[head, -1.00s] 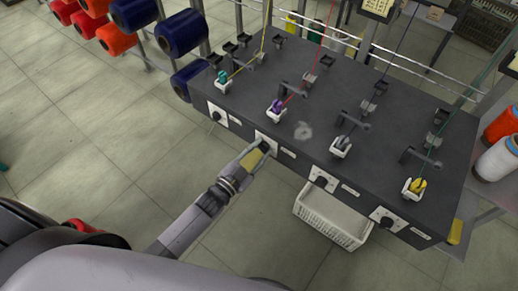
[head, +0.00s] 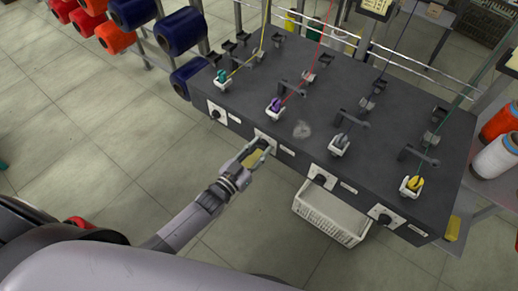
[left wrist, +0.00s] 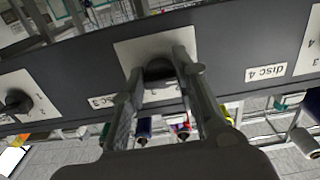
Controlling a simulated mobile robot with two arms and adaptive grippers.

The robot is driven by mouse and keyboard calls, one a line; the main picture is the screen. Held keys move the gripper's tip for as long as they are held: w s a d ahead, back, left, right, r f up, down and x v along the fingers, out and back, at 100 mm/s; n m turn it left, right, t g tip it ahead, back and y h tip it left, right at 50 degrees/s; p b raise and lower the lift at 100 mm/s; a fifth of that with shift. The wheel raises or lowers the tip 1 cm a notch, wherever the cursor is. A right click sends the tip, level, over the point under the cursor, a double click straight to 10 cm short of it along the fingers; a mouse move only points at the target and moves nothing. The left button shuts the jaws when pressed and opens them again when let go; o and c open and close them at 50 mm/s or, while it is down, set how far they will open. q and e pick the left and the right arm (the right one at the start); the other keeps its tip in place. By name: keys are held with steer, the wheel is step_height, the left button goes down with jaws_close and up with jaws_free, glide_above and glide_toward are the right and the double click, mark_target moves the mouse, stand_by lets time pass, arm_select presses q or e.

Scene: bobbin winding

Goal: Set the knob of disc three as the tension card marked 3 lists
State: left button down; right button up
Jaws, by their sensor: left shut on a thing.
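My left gripper (head: 264,147) is shut on the dark knob (left wrist: 158,70) of the second white dial plate from the left in the head view. In the left wrist view its fingers straddle the knob in front of that plate (left wrist: 126,52). A partly hidden label (left wrist: 101,101) beside the fingers appears to end in 3. A label on the other side reads disc 4 (left wrist: 265,72). The fingers hide most of the knob and its pointer. A framed card (head: 379,6) shows at the head view's top edge, too small to read. My right gripper is not in view.
Other knobs (head: 215,114), (head: 319,180), (head: 383,218) sit along the same front panel. The dark machine top (head: 300,105) carries tensioners and coloured threads.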

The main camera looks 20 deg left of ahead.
arm_select(q)
steer(key=shift+f, duration=0.1)
steer(key=c, duration=1.2)
jaws_free()
steer(key=shift+c, duration=0.2)
steer(key=v, duration=1.2)
